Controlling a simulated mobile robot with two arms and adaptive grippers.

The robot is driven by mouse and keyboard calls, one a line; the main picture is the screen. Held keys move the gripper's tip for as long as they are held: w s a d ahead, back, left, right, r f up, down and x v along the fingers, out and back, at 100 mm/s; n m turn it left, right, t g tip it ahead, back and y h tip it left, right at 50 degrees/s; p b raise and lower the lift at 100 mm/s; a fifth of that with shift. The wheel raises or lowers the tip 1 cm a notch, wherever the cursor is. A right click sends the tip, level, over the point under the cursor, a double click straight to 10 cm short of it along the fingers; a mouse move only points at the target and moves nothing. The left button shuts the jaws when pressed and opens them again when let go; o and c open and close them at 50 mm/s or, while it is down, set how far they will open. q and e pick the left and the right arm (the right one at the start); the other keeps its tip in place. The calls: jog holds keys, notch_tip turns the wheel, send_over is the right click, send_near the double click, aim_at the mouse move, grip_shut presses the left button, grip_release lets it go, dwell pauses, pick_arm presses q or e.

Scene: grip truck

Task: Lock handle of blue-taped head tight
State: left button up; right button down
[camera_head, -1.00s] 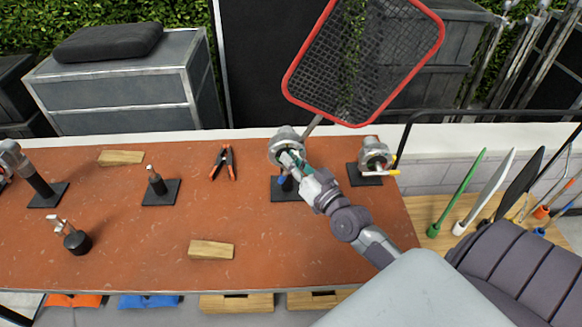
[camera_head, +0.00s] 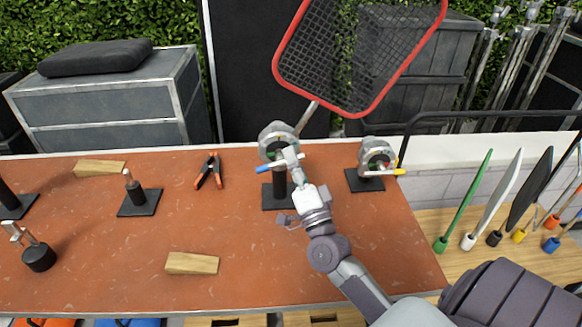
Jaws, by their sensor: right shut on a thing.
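The blue-taped head (camera_head: 277,137) is a round grey metal clamp on a black post and base, right of the table's middle. Its handle (camera_head: 272,167) crosses the front of the head, with the blue-taped end pointing left. My right gripper (camera_head: 296,174) is at the right part of this handle, just below the head, and is shut on it. The fingers hide part of the handle. The head holds the rod (camera_head: 306,119) of a red-framed mesh panel (camera_head: 355,60), which leans up to the right. My left gripper is not in view.
A second head (camera_head: 376,157) with a yellow-taped handle (camera_head: 399,172) stands close on the right. The red-brown tabletop (camera_head: 330,225) is clear around my forearm.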

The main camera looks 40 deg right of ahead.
jog(key=shift+f+m+h+b, duration=0.2)
jog(key=shift+m+h+b, duration=0.3)
jog(key=shift+m+h, duration=0.5)
jog(key=shift+m, duration=0.4)
jog(key=c, duration=1.2)
grip_release()
jog(key=shift+d, duration=0.1)
jog(key=shift+o, duration=0.2)
jog(key=shift+s, duration=0.1)
jog(key=shift+s+f, duration=0.15)
jog(key=shift+f, duration=0.05)
jog(key=v, duration=1.1)
jog(key=shift+s, duration=0.2)
